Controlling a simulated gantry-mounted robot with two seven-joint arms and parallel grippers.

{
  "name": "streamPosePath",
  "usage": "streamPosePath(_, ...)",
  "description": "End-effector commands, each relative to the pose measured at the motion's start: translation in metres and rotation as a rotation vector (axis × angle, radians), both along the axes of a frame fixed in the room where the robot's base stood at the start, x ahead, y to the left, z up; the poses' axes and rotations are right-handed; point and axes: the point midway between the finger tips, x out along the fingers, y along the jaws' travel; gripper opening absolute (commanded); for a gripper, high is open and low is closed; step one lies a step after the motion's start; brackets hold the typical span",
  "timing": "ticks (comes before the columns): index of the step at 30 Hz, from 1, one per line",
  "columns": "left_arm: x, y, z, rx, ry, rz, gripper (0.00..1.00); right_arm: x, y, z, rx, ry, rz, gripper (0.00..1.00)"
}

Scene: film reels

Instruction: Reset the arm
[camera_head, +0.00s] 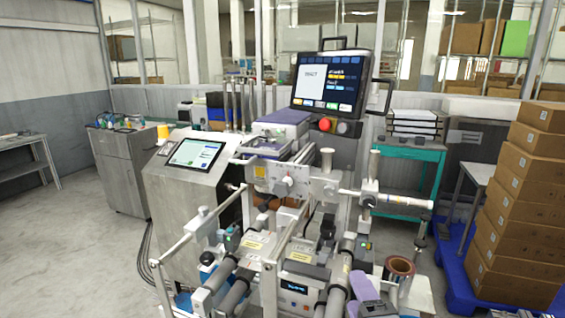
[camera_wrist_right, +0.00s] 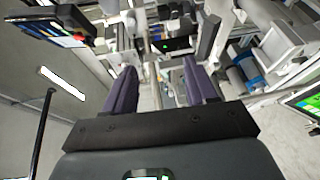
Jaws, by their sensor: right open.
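My right gripper (camera_head: 362,285) shows low in the head view, only its purple fingers clear, in front of the machine's rollers and left of a copper-coloured reel (camera_head: 400,266). In the right wrist view both purple fingers of my right gripper (camera_wrist_right: 158,80) stand wide apart with nothing between them. The labelling machine (camera_head: 285,180) lies beyond the fingers. Most of my right arm is hidden or out of the head view. My left gripper does not show in either view.
A monitor (camera_head: 325,80) with a red button stands above the machine, and a touchscreen (camera_head: 195,153) sits at its left. Stacked cardboard boxes (camera_head: 515,210) on a blue pallet (camera_head: 457,285) stand at the right. A grey cabinet (camera_head: 122,170) stands at the left. Open floor (camera_head: 70,230) lies at the front left.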

Motion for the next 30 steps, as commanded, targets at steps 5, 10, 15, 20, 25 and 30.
streamPosePath(5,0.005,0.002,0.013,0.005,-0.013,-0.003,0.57,-0.008,0.01,-0.041,0.032,0.111,0.017,0.57)
streamPosePath(10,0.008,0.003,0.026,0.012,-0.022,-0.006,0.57,-0.023,0.022,-0.082,0.088,0.232,0.032,0.57)
streamPosePath(15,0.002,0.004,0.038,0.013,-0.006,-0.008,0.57,-0.053,0.034,-0.132,0.211,0.406,0.026,0.57)
streamPosePath(20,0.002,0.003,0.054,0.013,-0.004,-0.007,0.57,-0.09,0.037,-0.175,0.373,0.586,-0.034,0.57)
streamPosePath(25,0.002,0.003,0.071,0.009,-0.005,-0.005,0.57,-0.135,0.028,-0.213,0.564,0.766,-0.167,0.57)
streamPosePath(30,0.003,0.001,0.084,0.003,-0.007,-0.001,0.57,-0.179,0.006,-0.244,0.737,0.91,-0.355,0.57)
